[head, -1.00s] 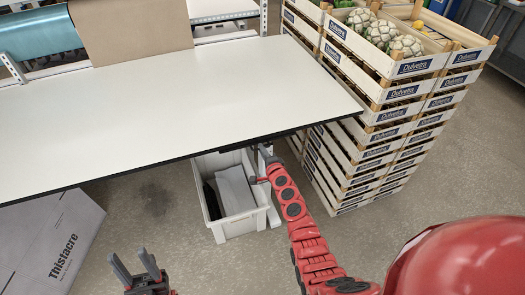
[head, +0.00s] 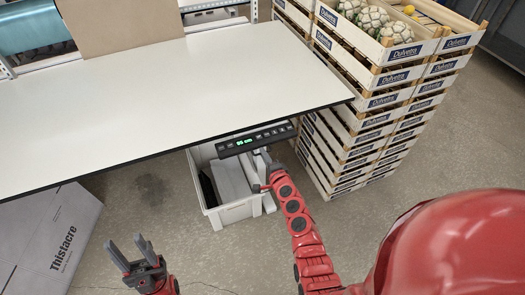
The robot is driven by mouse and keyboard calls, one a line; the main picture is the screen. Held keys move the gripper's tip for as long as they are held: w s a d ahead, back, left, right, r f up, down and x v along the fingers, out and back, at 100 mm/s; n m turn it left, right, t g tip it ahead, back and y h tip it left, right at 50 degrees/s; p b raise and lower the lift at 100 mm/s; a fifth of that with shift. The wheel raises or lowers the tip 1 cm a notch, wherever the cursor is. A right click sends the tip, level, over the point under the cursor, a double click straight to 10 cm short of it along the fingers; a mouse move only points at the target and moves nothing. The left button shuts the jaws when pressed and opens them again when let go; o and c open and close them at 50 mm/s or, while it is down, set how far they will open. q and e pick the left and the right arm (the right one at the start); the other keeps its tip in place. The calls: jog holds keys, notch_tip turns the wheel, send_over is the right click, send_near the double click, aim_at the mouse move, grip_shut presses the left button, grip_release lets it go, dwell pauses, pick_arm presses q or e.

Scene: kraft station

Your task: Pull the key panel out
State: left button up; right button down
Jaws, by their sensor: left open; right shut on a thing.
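The key panel (head: 256,139) is a dark slim strip with a green lit display and several small buttons. It sticks out from under the front edge of the white tabletop (head: 170,105), near its right corner. My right gripper (head: 264,160) is shut on the panel's front edge from below; its fingertips are partly hidden by the panel. My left gripper (head: 130,250) is open and empty, low in front of the table, well away from the panel.
A pale bin (head: 238,211) with dark and grey contents stands on the floor under the panel. Stacked wooden crates (head: 395,77) with vegetables stand close at the right. A large box (head: 50,240) leans at the lower left. The tabletop is clear in front.

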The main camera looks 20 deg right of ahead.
jog(key=c, duration=1.2)
grip_release()
jog(key=shift+w, duration=0.1)
jog(key=shift+c, duration=0.2)
jog(key=b+v, duration=0.3)
jog(key=v, duration=1.4)
jog(key=shift+r, duration=0.1)
